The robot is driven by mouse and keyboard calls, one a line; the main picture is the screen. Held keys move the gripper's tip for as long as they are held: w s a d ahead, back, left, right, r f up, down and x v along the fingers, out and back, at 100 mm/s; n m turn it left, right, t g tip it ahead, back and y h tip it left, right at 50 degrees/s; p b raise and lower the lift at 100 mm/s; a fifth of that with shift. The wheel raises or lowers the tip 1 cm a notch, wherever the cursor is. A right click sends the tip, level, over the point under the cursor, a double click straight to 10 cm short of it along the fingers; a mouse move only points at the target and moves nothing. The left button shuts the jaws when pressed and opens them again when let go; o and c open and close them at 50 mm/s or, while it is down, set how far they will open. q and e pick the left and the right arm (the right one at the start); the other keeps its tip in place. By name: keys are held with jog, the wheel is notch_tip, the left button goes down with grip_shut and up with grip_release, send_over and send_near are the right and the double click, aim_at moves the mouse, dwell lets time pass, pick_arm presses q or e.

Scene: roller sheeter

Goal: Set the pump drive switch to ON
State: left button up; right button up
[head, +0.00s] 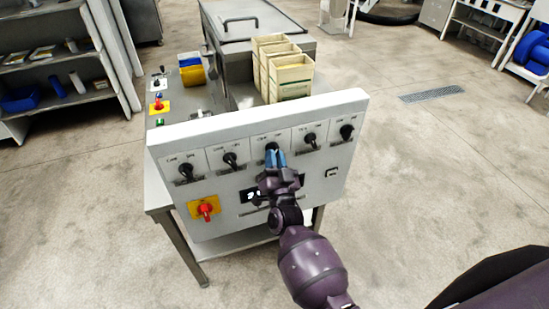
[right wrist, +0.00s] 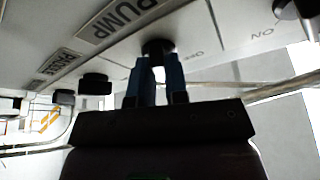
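The white control panel (head: 225,187) has a row of black rotary switches. My right gripper (head: 276,158) is at the middle switch (head: 272,147), its blue fingertips over the lower part of the knob. In the right wrist view this black knob (right wrist: 157,46) is at the tips of the two blue fingers (right wrist: 158,75), next to a label reading PUMP (right wrist: 125,16). The fingers are a small gap apart, and I cannot tell whether they press on the knob. The fingers partly hide the knob, so its setting is unclear. My left gripper is not in view.
A red knob on a yellow plate (head: 205,209) is at the panel's lower left. Other black switches stand close on both sides, such as one at the left (head: 231,160) and one at the right (head: 310,140). Cream bins (head: 288,75) stand behind the panel. The floor around is clear.

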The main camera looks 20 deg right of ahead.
jog(key=o, duration=0.4)
jog(key=b+v, duration=0.1)
jog(key=v, duration=0.9)
jog(key=shift+s+a+f, duration=0.1)
jog(key=shift+s+f, duration=0.05)
jog(key=shift+s, duration=0.2)
jog(key=shift+f, duration=0.1)
dwell(0.4)
